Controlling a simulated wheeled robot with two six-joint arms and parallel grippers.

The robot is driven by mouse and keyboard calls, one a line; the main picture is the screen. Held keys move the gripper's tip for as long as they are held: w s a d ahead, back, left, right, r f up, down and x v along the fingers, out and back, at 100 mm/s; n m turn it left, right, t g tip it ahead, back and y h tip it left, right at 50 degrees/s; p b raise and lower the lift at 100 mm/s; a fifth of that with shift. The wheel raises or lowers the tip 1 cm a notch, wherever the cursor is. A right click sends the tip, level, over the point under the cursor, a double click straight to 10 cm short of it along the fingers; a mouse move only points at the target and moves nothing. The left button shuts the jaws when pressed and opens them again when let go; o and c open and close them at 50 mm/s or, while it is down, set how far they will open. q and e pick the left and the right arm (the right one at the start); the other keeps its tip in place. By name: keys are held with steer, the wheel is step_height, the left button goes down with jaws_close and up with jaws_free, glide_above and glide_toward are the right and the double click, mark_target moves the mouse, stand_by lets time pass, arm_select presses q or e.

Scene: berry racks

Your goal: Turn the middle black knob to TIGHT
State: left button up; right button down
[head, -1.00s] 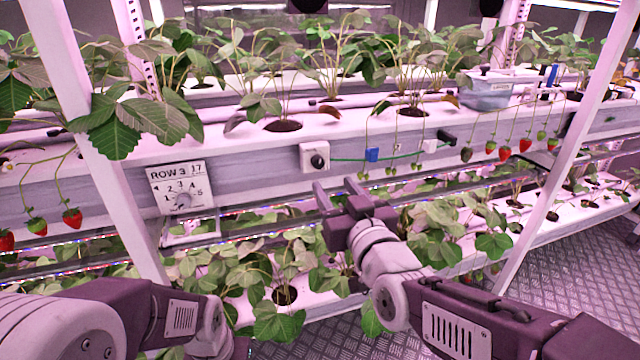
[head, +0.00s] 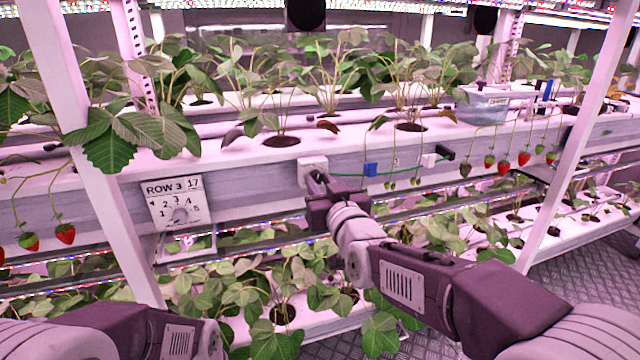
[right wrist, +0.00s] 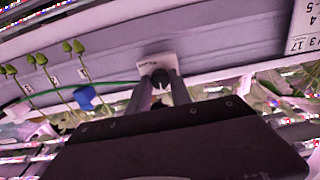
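The black knob (right wrist: 159,77) sits on a small white plate (right wrist: 158,63) on the gutter's front face. The plate also shows in the head view (head: 311,163), where my gripper hides most of the knob. Lettering on the plate is too small to read. My right gripper (head: 316,181) is at the plate. In the right wrist view its two fingers (right wrist: 160,84) stand apart, one on each side of the knob, with slight gaps seeming to remain. The knob's pointing direction is unclear. My left arm shows at lower left; its gripper is out of frame.
A green line (head: 345,174) runs right from the plate past a blue clip (head: 370,169) to a white block with a black end (head: 444,153). A ROW 3 number card (head: 177,203) hangs left. Strawberries (head: 503,167) hang right. White posts (head: 578,130) flank the bay.

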stand_by(0.3)
steer(key=m+b, duration=0.2)
steer(key=m, duration=0.2)
steer(key=shift+f+b, duration=0.15)
steer(key=shift+b, duration=0.25)
steer(key=m+b, duration=0.4)
steer(key=m, duration=0.2)
steer(key=m+b, duration=0.2)
steer(key=m, duration=0.5)
steer(key=m+b, duration=0.1)
steer(key=m, duration=0.1)
steer(key=shift+r+m, duration=0.2)
steer(key=shift+m, duration=0.1)
steer(key=shift+m+b, duration=0.3)
steer(key=c, duration=1.2)
jaws_free()
steer(key=shift+o, duration=0.2)
